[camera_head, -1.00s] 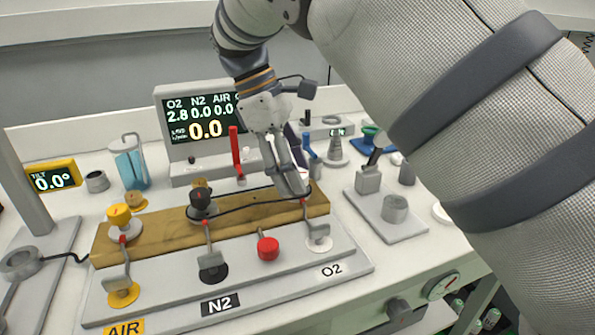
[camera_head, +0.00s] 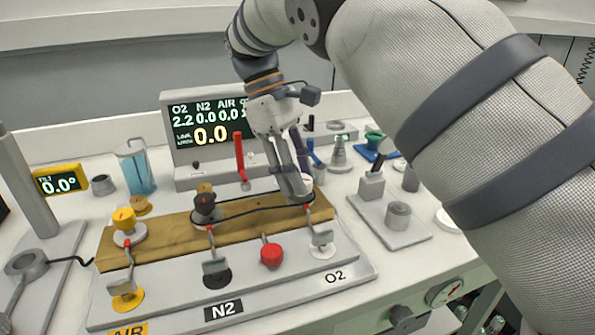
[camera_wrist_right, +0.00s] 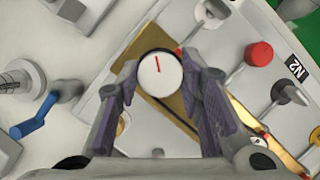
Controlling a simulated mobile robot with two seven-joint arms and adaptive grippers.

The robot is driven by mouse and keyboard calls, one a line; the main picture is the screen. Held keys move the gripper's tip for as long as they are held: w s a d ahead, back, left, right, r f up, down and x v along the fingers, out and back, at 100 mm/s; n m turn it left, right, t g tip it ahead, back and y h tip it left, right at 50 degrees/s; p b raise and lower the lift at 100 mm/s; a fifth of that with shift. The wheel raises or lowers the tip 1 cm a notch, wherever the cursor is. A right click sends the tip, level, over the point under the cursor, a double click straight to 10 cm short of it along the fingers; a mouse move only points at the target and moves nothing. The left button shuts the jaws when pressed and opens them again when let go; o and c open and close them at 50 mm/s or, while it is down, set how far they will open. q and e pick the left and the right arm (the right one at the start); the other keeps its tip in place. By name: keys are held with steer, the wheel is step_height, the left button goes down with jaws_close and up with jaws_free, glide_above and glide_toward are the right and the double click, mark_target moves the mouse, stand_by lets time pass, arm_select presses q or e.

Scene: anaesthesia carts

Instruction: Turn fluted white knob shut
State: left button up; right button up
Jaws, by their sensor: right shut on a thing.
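In the right wrist view the fingers stand on both sides of the cap. In the head view the fingers mostly hide the knob. The display (camera_head: 205,124) reads O2 2.2, with N2 and AIR at 0.0. My left gripper is not in view.
A black knob (camera_head: 204,206) and a yellow knob (camera_head: 125,222) stand along the same block. A red upright lever (camera_head: 240,158) and a blue lever (camera_wrist_right: 38,117) are close to my gripper. A red knob (camera_head: 271,255) sits in front on the grey plate.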

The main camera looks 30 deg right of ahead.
steer(key=m+y, duration=0.1)
steer(key=m, duration=0.1)
steer(key=m+y, duration=0.1)
steer(key=m, duration=0.2)
steer(key=shift+d+m+g, duration=0.15)
steer(key=shift+m+g, duration=0.15)
steer(key=shift+g, duration=0.1)
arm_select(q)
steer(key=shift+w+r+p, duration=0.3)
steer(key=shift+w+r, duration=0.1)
arm_select(e)
steer(key=m+y, duration=0.1)
steer(key=m, duration=0.3)
steer(key=shift+s+f+m+y, duration=0.1)
steer(key=shift+m+y, duration=0.2)
steer(key=shift+y, duration=0.1)
steer(key=shift+m+t, duration=0.3)
steer(key=o, duration=1.2)
steer(key=shift+c, duration=0.2)
